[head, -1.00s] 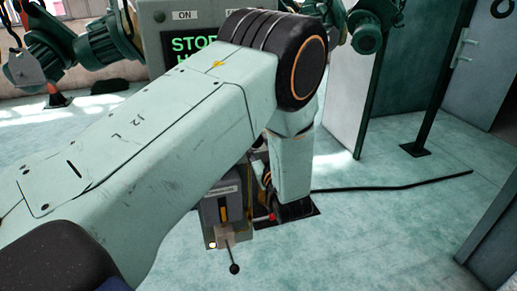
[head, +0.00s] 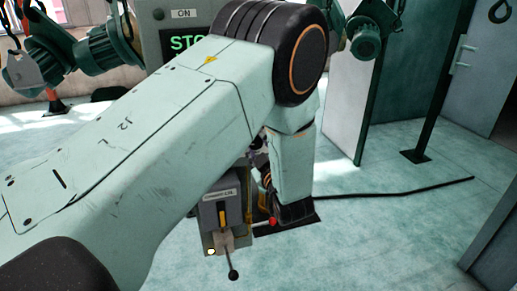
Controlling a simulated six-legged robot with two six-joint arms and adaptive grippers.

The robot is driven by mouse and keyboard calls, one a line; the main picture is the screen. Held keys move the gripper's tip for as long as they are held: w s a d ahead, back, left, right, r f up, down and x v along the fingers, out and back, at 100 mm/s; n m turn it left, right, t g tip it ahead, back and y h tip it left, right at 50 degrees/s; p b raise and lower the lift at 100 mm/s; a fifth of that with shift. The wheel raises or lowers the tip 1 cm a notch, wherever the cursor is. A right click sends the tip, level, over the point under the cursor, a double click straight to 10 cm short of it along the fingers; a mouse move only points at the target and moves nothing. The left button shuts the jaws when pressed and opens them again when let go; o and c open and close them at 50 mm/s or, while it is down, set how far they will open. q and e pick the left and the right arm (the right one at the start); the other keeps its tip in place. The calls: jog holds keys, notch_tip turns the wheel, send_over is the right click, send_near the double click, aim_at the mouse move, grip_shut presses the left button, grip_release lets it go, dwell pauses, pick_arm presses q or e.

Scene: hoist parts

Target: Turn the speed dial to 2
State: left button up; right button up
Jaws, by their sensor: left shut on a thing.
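My left arm crosses the view from the lower left, bends at a dark elbow and drops toward the floor. My left gripper (head: 262,180) is mostly hidden behind this arm; only small dark parts and orange pieces show beside the lower link. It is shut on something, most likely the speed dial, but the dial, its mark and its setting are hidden. My right gripper is not in view.
A panel with an ON label (head: 183,14) and a green-lettered display (head: 186,43) stands behind my arm, partly covered. Green motor units (head: 97,50) are at the upper left. A black cable (head: 400,189) runs across the floor. A post (head: 433,105) stands at right.

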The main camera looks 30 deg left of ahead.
pick_arm(q)
jog(key=o, duration=1.2)
notch_tip(320, 180, up, 10)
jog(key=shift+f, duration=0.1)
